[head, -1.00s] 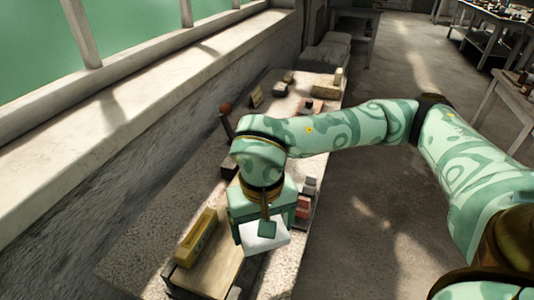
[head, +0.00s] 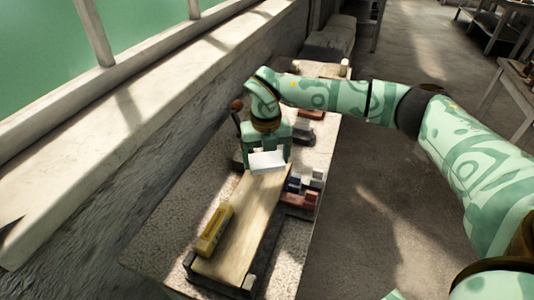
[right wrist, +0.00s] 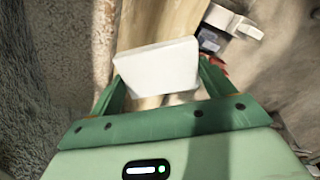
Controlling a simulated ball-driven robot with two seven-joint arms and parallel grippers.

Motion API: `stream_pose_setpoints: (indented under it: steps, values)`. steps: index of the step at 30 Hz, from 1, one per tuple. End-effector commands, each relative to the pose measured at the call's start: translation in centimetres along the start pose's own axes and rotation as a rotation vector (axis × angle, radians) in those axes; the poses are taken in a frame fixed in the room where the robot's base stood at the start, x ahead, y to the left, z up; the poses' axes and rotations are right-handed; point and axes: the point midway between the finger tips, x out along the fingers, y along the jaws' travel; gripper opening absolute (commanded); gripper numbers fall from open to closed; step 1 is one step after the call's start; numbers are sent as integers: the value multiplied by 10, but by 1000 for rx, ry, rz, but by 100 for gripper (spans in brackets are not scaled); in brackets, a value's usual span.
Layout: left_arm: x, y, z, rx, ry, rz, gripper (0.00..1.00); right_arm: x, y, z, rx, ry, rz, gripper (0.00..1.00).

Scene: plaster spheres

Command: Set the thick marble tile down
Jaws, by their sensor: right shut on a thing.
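The thick marble tile (head: 268,162) is a white slab, held by my right gripper (head: 267,158) over the far end of a wooden board (head: 240,232). In the right wrist view the tile (right wrist: 156,67) sits between the two green fingers, with the board (right wrist: 160,22) behind it. The right gripper is shut on the tile. I cannot tell whether the tile touches the board. My left gripper is not in view.
A yellow block (head: 215,230) lies on the near left part of the board. Several small dark, white and red blocks (head: 300,198) stand to the right of the board. The stone bench (head: 160,235) runs beside the wall under the window, with bare room left of the board.

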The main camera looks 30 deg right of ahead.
Motion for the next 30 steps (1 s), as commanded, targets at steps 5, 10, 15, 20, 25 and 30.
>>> stream_pose_setpoints:
  steps: [5, 10, 15, 20, 25, 30]
  values:
    - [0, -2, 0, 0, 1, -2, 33, 0, 0, 2, 42, 0, 0, 50]
    - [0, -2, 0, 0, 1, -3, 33, 0, 0, 1, 39, -1, 0, 50]
    - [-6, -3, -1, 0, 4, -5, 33, -2, 0, 2, 38, -1, 1, 50]
    - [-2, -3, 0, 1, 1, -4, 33, 11, 0, 2, 38, 3, 0, 50]
    - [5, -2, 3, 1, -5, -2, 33, 32, 0, 2, 37, 4, 0, 50]
    - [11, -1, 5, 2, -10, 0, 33, 50, 0, 2, 36, 3, 0, 50]
